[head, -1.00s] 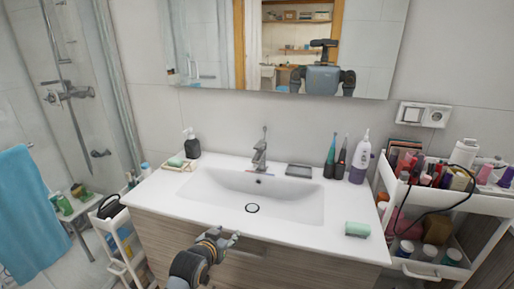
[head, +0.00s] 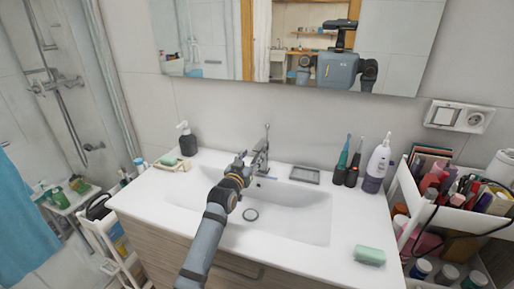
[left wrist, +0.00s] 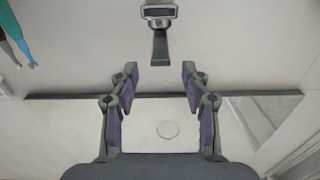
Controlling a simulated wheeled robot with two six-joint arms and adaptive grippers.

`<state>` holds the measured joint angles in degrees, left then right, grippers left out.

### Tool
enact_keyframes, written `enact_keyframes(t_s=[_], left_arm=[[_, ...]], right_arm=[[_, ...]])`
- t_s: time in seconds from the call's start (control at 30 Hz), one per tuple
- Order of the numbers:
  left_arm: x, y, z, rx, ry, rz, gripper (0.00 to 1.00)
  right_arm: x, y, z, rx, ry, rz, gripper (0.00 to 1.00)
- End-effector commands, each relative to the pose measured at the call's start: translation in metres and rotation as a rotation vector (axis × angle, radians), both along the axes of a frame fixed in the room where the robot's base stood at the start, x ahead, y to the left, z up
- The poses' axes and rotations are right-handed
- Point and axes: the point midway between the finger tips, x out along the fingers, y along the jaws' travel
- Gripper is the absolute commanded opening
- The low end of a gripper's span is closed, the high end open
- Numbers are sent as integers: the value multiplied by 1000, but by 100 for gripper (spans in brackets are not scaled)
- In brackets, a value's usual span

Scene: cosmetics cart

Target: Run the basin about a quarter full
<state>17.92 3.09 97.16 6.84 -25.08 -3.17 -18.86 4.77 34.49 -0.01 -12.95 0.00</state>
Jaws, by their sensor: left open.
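The white basin (head: 305,213) is set in the countertop, with a round drain (head: 250,214) in its floor; no water shows in it. The chrome faucet (head: 262,152) stands at the basin's back edge with its lever up top; no stream shows from the spout. My left gripper (head: 243,160) is over the back of the basin, just left of the faucet in the head view. In the left wrist view my left gripper (left wrist: 160,78) is open and empty, with the faucet (left wrist: 159,40) beyond its fingertips. The drain (left wrist: 167,130) shows between the fingers. My right gripper is out of view.
A soap dispenser (head: 187,140) and soap dish (head: 172,164) stand left of the basin. A dark tray (head: 304,175), toothbrushes (head: 342,160) and a white bottle (head: 377,164) stand right of the faucet. A full cart (head: 440,215) stands at right.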

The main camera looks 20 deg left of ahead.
Motion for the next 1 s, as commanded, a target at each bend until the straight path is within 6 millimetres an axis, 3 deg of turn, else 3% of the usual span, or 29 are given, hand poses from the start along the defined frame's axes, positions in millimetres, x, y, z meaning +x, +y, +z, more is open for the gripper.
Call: enact_keyframes(t_s=[0.1,0.2,0.3,0.67,1.0], left_arm=[[26,-1,2,0,0,0,47],[41,-1,1,0,1,0,47],[51,-2,0,1,1,0,47],[57,-2,0,1,0,0,47],[57,-2,0,1,1,0,1]], right_arm=[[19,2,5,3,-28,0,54],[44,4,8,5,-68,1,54],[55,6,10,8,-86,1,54],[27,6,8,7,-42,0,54],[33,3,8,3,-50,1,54]])
